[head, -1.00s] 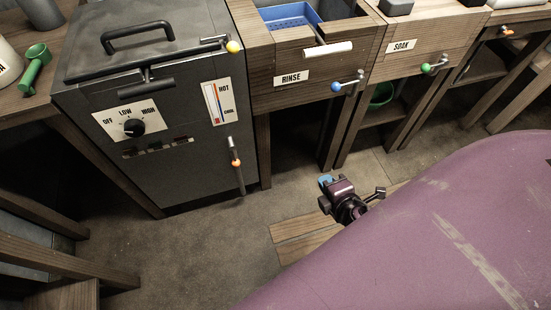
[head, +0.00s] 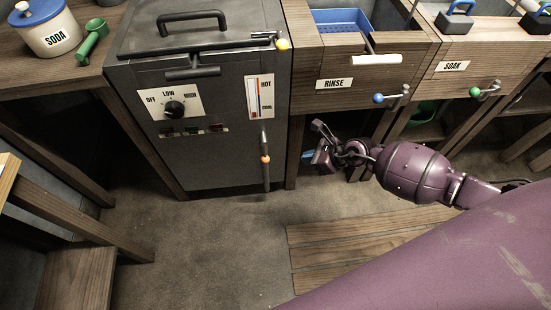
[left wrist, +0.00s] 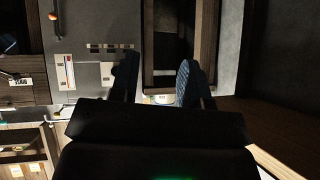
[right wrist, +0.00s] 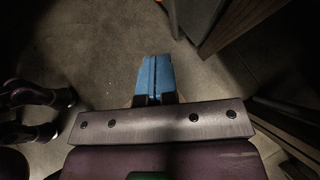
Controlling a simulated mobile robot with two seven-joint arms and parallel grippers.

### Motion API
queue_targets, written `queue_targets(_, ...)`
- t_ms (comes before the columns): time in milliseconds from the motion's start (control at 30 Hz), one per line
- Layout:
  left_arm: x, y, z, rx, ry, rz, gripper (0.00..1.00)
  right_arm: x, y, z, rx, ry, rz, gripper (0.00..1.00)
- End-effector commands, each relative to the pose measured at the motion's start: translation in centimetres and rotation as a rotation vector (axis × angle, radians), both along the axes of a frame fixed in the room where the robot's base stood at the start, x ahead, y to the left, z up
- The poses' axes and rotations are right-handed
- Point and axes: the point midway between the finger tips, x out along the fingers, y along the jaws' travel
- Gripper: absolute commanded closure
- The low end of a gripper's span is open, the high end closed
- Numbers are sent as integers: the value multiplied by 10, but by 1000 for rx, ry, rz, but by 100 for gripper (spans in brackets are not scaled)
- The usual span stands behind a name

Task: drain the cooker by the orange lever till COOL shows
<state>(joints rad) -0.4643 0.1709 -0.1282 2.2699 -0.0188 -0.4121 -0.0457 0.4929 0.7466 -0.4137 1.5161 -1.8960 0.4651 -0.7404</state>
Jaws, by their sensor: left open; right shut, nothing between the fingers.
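The grey cooker (head: 205,65) stands at the left in the head view. Its orange-knobbed lever (head: 265,160) hangs down on the lower right of its front. The HOT/COOL gauge (head: 259,97) is above the lever; its reading is too small to tell. My right gripper (head: 316,152) is shut and empty, right of the lever and apart from it. The right wrist view shows its blue fingers (right wrist: 154,75) together over the floor. My left gripper (left wrist: 158,85) is open and empty in the left wrist view, with the gauge (left wrist: 66,72) to its left.
The cooker's dial (head: 174,108) sits left of the gauge. The rinse unit (head: 345,83) with its blue-knobbed valve (head: 378,98) adjoins on the right, then the soak unit (head: 455,67). A soda pot (head: 47,30) and green scoop (head: 92,40) stand at the left. Floor before the cooker is clear.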

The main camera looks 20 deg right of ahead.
Motion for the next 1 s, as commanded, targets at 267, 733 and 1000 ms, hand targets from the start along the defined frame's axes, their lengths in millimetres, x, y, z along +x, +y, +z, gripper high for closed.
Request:
queue_targets(267, 0, 0, 0, 0, 1, 0, 57, 2, -5, -2, -39, 5, 26, 100)
queue_targets(733, -6, -1, -11, 14, 20, -13, 57, 15, 11, -28, -34, 12, 25, 100)
queue_targets(1000, 2, -6, -12, 35, -7, -48, 57, 38, 36, -63, -33, 15, 23, 100)
